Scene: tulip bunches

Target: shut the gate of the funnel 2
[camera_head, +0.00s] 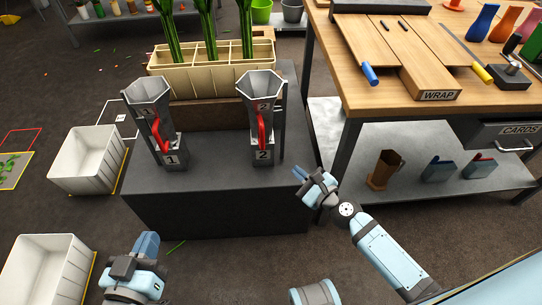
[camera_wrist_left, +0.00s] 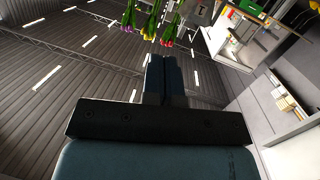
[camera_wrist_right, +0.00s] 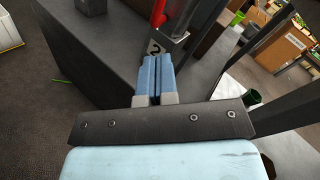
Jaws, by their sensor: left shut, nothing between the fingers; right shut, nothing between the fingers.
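Funnel 2 (camera_head: 262,88) is a grey metal funnel on the dark block (camera_head: 215,205). Its red gate lever (camera_head: 262,132) stands roughly upright on the front, above the plate marked 2 (camera_head: 263,154). In the right wrist view, the red lever (camera_wrist_right: 158,12) and plate 2 (camera_wrist_right: 154,47) show just beyond my fingertips. My right gripper (camera_head: 302,176) is shut and empty, to the right of and below the funnel, apart from the lever. My left gripper (camera_head: 147,243) is shut and empty at the lower left, far from funnel 2; its fingers (camera_wrist_left: 168,70) are together in the left wrist view.
Funnel 1 (camera_head: 150,98) with its own red lever stands left on the block. A cream rack (camera_head: 175,82) with tulips is behind. A wrapping table (camera_head: 370,95) stands close on the right. White crates (camera_head: 85,160) are on the left floor.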

